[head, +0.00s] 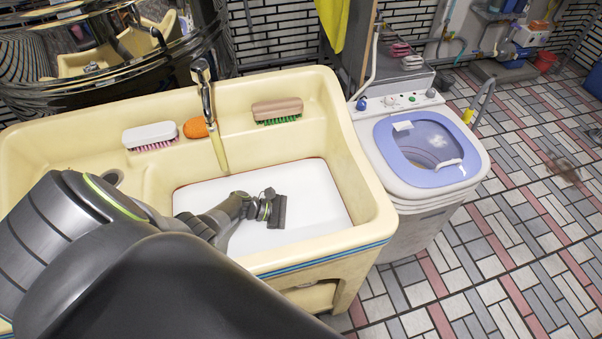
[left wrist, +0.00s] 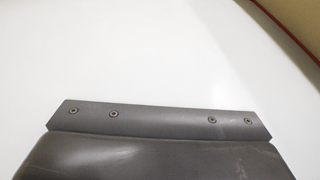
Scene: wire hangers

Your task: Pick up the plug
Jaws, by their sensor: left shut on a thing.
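The sink (head: 365,222) is a cream basin with a flat white surface (head: 318,190) filling its lower part, which looks like cloudy water. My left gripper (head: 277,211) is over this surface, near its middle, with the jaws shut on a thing. The plug itself does not show in either view; the jaws and the white surface hide what is held. In the left wrist view the dark gripper edge (left wrist: 160,120) with several rivets lies against plain white. My right gripper is not in view.
A tap (head: 208,100) hangs over the sink's back edge. A white brush (head: 150,135), an orange sponge (head: 195,128) and a brown brush (head: 277,109) lie on the back ledge. A washing machine (head: 420,150) stands close on the right. The tiled floor beyond is mostly clear.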

